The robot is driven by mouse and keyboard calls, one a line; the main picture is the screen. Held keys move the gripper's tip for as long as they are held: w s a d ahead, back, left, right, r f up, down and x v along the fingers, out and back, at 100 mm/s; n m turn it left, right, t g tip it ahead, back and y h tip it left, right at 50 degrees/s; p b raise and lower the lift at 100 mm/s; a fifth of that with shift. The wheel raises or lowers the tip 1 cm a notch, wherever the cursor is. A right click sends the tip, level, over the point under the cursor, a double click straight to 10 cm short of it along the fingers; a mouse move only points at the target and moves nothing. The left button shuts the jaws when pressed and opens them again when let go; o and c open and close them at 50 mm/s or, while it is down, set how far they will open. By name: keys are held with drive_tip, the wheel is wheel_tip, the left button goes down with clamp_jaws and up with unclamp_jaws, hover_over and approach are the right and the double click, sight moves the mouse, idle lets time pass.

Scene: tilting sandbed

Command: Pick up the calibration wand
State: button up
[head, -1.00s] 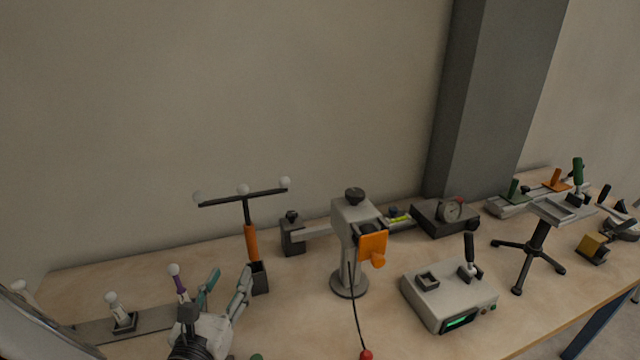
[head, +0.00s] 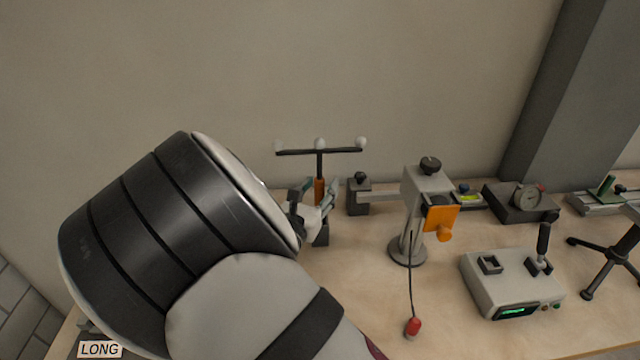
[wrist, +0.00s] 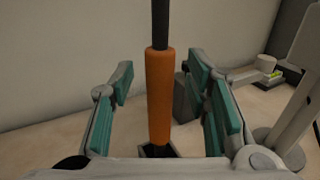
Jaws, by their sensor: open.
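The calibration wand (head: 320,148) stands upright in a dark holder (head: 321,236) at the back of the bench. It has a black T-shaped top with white balls and an orange handle. In the wrist view the orange handle (wrist: 160,95) stands between the teal pads of my open gripper (wrist: 168,105), with a gap on both sides. In the head view my gripper (head: 317,205) is at the height of the handle, and my arm hides the bench to the left.
A grey stand with an orange part (head: 441,217) is right of the wand, with a dark clamp block (head: 358,196) between them. A wall is close behind.

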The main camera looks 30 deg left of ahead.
sight(317, 147)
drive_tip(key=shift+w, duration=0.15)
clamp_jaws()
wheel_tip(317, 147, up, 12)
drive_tip(key=shift+f+p, duration=0.25)
drive_tip(key=shift+p, duration=0.1)
drive_tip(key=shift+r+p, duration=1.95)
drive_tip(key=shift+r, duration=1.85)
